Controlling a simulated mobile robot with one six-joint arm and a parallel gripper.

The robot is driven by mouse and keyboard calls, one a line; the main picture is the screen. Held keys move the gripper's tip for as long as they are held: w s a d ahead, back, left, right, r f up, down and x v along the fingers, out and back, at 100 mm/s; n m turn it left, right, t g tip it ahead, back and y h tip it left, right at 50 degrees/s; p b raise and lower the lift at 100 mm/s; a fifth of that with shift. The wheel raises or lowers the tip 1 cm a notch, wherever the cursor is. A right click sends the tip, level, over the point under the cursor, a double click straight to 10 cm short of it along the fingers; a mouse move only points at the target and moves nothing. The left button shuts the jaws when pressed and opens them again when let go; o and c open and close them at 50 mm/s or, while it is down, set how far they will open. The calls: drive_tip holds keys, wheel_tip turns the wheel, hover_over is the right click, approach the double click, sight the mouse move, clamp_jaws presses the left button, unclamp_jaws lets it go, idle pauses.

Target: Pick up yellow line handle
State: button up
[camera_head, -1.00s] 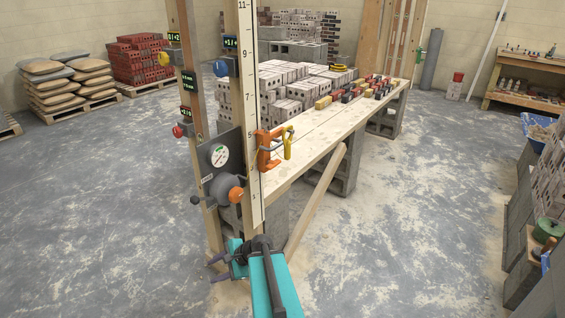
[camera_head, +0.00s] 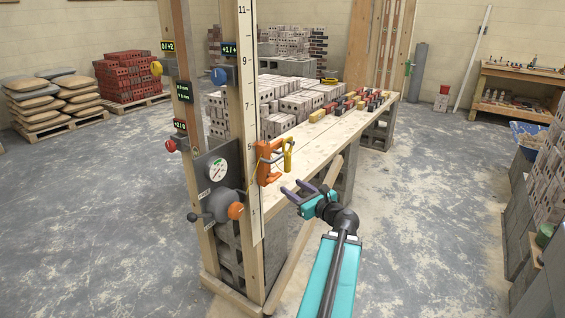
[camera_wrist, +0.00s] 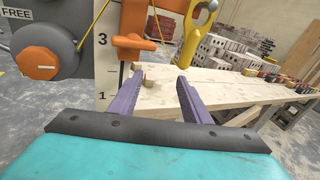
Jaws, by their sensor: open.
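The yellow line handle (camera_head: 288,154) hangs by the orange clamp (camera_head: 266,164) on the front post of the wooden frame. In the wrist view the yellow handle (camera_wrist: 197,32) is at the top, right of centre, with a round eye at its upper end. The orange clamp (camera_wrist: 133,45) is to its left. My gripper (camera_head: 290,190) is open and empty, with purple fingers, just below the handle and apart from it. In the wrist view my gripper (camera_wrist: 158,84) points toward the plank, with the handle above and beyond its right finger.
A dial panel with an orange knob (camera_head: 236,210) is left of the clamp. A slanted timber brace (camera_head: 300,245) stands below the bench.

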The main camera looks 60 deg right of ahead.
sight(289, 163)
drive_tip(key=s+d+r+m+h, duration=0.1)
drive_tip(key=s+d+r+m, duration=0.1)
drive_tip(key=s+d+r, duration=0.1)
drive_tip(key=shift+s+r+h, duration=0.35)
drive_tip(key=shift+h, duration=0.05)
drive_tip(key=x, duration=0.7)
drive_tip(key=shift+w+d+b, duration=0.1)
drive_tip(key=shift+w+b, duration=0.05)
drive_tip(key=shift+b, duration=0.15)
drive_tip(key=shift+w+d, duration=0.25)
drive_tip(key=shift+w, duration=0.35)
drive_tip(key=shift+a+x, duration=0.2)
drive_tip(key=shift+x, duration=2.4)
drive_tip(key=shift+w+r, duration=0.1)
drive_tip(key=shift+r, duration=0.05)
drive_tip(key=shift+c, duration=0.4)
clamp_jaws()
